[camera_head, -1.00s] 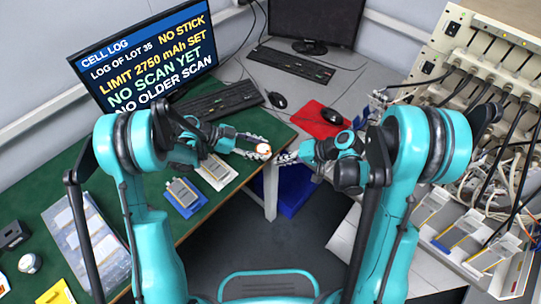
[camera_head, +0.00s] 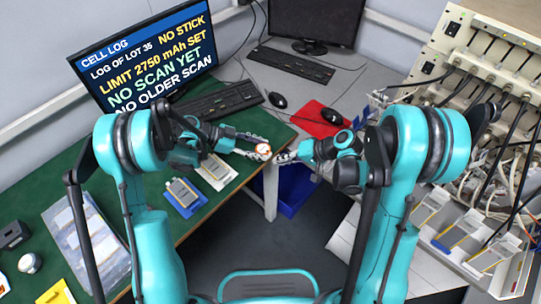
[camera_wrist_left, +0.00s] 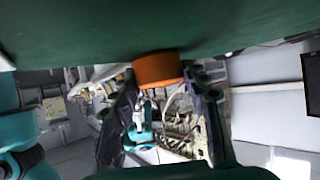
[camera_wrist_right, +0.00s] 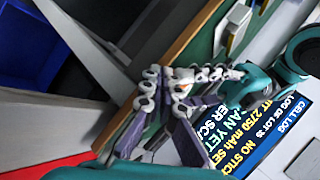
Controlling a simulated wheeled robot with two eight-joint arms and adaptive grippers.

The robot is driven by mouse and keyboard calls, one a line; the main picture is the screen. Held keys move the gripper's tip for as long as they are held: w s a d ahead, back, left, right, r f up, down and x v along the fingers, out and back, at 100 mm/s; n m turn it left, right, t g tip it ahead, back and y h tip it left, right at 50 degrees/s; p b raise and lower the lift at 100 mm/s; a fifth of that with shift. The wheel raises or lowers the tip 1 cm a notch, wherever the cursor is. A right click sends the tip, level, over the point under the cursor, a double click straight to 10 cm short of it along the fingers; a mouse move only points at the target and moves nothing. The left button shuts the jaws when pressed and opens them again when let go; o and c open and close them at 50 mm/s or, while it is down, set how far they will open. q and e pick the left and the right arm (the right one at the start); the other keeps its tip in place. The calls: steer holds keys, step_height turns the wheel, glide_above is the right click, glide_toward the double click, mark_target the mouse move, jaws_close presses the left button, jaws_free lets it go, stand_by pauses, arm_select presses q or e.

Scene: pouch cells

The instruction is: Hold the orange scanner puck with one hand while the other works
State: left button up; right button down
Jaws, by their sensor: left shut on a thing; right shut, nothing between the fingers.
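The orange scanner puck (camera_head: 263,149) is between the fingertips of my left gripper (camera_head: 258,152), at the green table's right edge. In the left wrist view the puck (camera_wrist_left: 158,69) shows as an orange drum between the two fingers, just under the green surface. My right gripper (camera_head: 283,157) is shut and empty, a little to the right of the puck. In the right wrist view its fingers (camera_wrist_right: 160,100) come close to the left gripper's fingers, which overlap them in the picture. I cannot tell whether they touch.
A monitor (camera_head: 150,55) reads NO SCAN YET and LIMIT 2750 mAh SET. One pouch cell lies on a blue holder (camera_head: 185,207), another on a white holder (camera_head: 216,171). A red mat (camera_head: 318,120) and keyboards lie behind. A cell rack (camera_head: 480,60) stands right.

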steer(key=shift+w+a, duration=0.1)
steer(key=shift+a, duration=0.05)
stand_by(0.4)
steer(key=shift+w+a, duration=0.2)
steer(key=shift+w+a, duration=0.3)
steer(key=shift+a, duration=0.05)
stand_by(0.8)
steer(key=shift+d, duration=0.1)
steer(key=shift+s+d, duration=0.6)
stand_by(0.3)
steer(key=shift+s+d, duration=1.65)
steer(key=shift+d, duration=0.25)
arm_select(q)
steer(key=o, duration=0.9)
